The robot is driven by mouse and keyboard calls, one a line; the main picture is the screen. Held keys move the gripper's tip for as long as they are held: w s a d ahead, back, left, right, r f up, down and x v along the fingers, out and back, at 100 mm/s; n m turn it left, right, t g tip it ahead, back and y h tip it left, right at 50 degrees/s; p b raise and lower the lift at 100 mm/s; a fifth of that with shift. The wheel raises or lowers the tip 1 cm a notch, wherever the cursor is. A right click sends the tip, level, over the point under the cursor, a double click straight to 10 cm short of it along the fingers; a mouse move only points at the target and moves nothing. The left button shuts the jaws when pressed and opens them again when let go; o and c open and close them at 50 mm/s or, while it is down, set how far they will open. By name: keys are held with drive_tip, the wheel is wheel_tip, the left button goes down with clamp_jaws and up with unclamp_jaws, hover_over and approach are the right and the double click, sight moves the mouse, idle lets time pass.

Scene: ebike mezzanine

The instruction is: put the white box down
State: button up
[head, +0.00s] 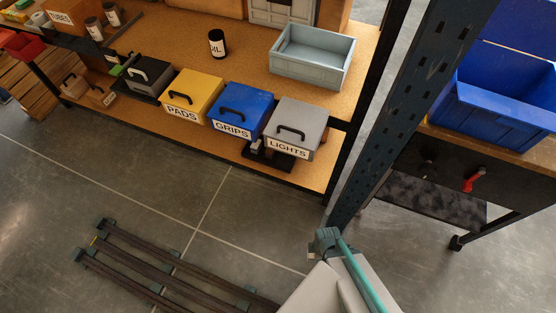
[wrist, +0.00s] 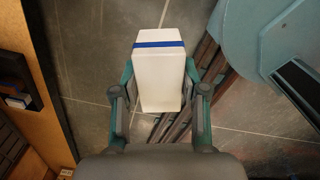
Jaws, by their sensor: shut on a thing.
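The white box (wrist: 158,105) with a blue band near its far end fills the middle of the wrist view. My gripper (wrist: 160,76) is shut on it, one finger on each side. The box is held above the grey floor. In the head view I cannot make out the box or the gripper's fingers for certain; only pale and teal parts of my own show at the bottom.
A wooden shelf (head: 209,146) carries a black box (head: 149,78), a yellow PADS box (head: 192,93), a blue GRIPS box (head: 242,109) and a grey LIGHTS box (head: 294,122). Above are a pale blue crate (head: 308,72) and a dark can (head: 217,44). A blue bin (head: 500,107) stands right, behind a post (head: 395,100).

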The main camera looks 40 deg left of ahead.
drive_tip(key=w+a+f+m+b, duration=0.7)
drive_tip(key=w+a+b, duration=0.5)
drive_tip(key=a, duration=0.3)
drive_tip(key=w+a+f+m+b, duration=0.7)
drive_tip(key=w+a+b, duration=0.4)
drive_tip(key=a+b, duration=0.3)
drive_tip(key=w+a+f+m+b, duration=0.7)
drive_tip(key=w+a+b, duration=0.5)
drive_tip(key=a, duration=0.5)
drive_tip(key=shift+w+a+m+b, duration=0.3)
drive_tip(key=shift+a+m+b, duration=0.1)
drive_tip(key=shift+m+b, duration=0.1)
drive_tip(key=f+b, duration=0.1)
drive_tip(key=f, duration=0.2)
drive_tip(key=f+b, duration=0.1)
drive_tip(key=shift+w+a+f+b, duration=0.15)
drive_tip(key=shift+w+a+b, duration=0.1)
drive_tip(key=shift+a+b, duration=0.1)
